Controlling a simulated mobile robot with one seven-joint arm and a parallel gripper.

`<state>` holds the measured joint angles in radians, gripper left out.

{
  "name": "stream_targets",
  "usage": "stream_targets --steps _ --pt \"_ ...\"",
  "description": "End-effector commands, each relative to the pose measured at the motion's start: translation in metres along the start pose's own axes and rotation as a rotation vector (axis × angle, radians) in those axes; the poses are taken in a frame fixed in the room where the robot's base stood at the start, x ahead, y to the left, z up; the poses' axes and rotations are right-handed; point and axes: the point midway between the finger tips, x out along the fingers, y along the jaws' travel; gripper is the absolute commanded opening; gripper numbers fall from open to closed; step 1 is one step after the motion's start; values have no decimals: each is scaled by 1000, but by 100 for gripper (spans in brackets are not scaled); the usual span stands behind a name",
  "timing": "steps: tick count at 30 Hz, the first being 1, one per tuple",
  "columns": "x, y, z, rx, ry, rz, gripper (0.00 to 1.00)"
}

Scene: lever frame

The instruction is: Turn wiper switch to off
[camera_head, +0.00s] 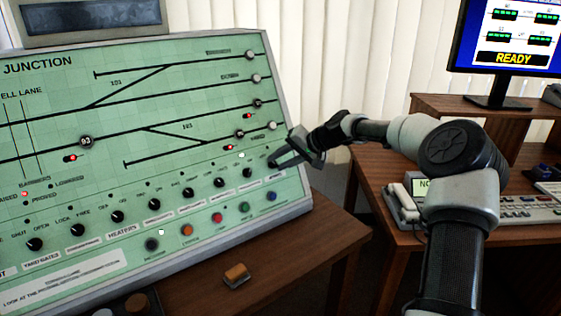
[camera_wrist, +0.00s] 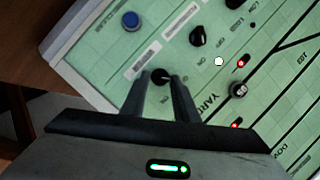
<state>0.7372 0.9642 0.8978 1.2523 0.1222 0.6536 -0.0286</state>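The wiper switch seems to be the rightmost black rotary knob in the lower row of the green panel. In the wrist view this knob (camera_wrist: 160,77) shows between my fingertips, with a white pointer mark on it. The label strip (camera_wrist: 145,58) beside it is too blurred to read. In the head view my gripper (camera_head: 274,161) reaches the panel's right end, and its fingers hide most of the knob. In the wrist view my gripper (camera_wrist: 162,79) has one finger on each side of the knob. I cannot tell whether the fingers press on it or stand slightly apart.
A neighbouring black knob (camera_head: 247,172) is close on the left. A blue button (camera_head: 271,196) sits below. Several red lamps and track knobs lie above. A wooden desk with a monitor (camera_head: 507,45) and a phone (camera_head: 407,199) stands at right. An orange-topped block (camera_head: 236,273) lies in front.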

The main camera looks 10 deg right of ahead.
Motion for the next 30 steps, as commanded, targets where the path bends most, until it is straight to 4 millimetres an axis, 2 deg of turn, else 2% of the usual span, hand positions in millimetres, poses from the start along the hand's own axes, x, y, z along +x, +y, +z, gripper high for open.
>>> stream_targets --steps 1,2,10,14,20,30 --pt "0 0 0 0 1 0 37" --pt "0 0 0 1 1 0 42" --pt "0 0 0 2 0 -1 42" --pt "-7 0 -1 2 1 0 42" --pt "-43 0 -2 3 3 2 42" --pt "-127 0 -1 2 3 3 42"
